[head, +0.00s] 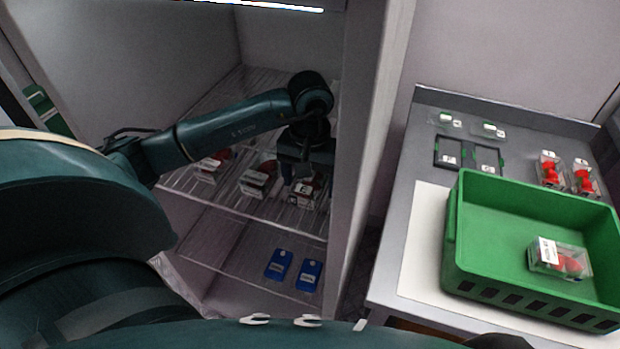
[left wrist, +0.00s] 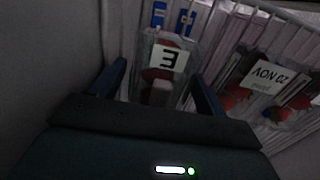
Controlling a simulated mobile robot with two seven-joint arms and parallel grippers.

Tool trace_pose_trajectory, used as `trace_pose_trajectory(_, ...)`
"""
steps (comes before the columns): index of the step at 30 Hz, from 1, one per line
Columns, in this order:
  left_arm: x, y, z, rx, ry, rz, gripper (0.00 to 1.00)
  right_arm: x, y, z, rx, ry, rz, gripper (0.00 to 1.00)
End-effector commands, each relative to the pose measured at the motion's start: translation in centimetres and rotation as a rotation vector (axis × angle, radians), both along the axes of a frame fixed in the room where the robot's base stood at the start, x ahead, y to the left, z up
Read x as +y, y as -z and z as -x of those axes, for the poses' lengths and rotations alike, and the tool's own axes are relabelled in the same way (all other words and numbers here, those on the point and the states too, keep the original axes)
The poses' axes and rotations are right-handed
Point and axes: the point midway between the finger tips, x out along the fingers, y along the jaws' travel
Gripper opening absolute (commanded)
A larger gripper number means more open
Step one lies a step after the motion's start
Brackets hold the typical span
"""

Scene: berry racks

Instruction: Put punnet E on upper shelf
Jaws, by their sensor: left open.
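Punnet E (left wrist: 168,58), a clear box with a white label marked E and red fruit, shows in the left wrist view between my open fingers. In the head view it is the rightmost box (head: 305,194) on the upper shelf (head: 222,201) of the cabinet, partly covered by my gripper. My left gripper (head: 303,176) is above it, pointing down; the left wrist view shows its fingers (left wrist: 160,78) apart on either side of the box. I cannot tell whether they touch it. My right gripper is not in view.
Two more punnets (head: 257,180) (head: 211,166) stand to the left on this shelf. Blue items (head: 279,265) lie on the lower shelf. The cabinet's right wall (head: 362,130) is close to my gripper. A green crate (head: 520,288) on the table holds another punnet (head: 560,260).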

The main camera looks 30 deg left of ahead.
Motion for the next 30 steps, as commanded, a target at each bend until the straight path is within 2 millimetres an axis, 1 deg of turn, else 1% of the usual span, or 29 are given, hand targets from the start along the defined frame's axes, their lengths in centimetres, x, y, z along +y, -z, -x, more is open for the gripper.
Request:
trace_pose_trajectory(3, 0.0, -0.5, 0.0, 0.000, 0.000, 0.001, 0.75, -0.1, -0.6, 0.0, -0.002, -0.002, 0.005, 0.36)
trace_pose_trajectory(5, 0.0, -1.0, -0.1, -0.004, 0.000, 0.001, 0.75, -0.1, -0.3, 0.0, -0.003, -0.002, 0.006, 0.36)
trace_pose_trajectory(8, 0.0, -2.7, -0.1, -0.007, 0.001, 0.000, 0.75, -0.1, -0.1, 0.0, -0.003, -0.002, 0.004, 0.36)
trace_pose_trajectory(15, 0.0, -8.0, -0.1, -0.007, 0.001, -0.001, 0.75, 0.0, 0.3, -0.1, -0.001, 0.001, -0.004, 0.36)
trace_pose_trajectory(18, 0.0, -9.9, -0.1, -0.006, 0.000, 0.000, 0.75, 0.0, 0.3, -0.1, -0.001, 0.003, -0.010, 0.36)
trace_pose_trajectory(21, 0.0, -11.3, -0.1, -0.003, 0.000, -0.001, 0.75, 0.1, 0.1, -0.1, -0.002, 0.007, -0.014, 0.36)
trace_pose_trajectory(25, 0.0, -12.1, 0.0, -0.001, -0.001, 0.000, 0.75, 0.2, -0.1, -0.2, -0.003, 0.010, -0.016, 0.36)
trace_pose_trajectory(30, 0.0, -12.3, 0.0, 0.001, 0.000, 0.000, 0.75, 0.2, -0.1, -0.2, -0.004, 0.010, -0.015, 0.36)
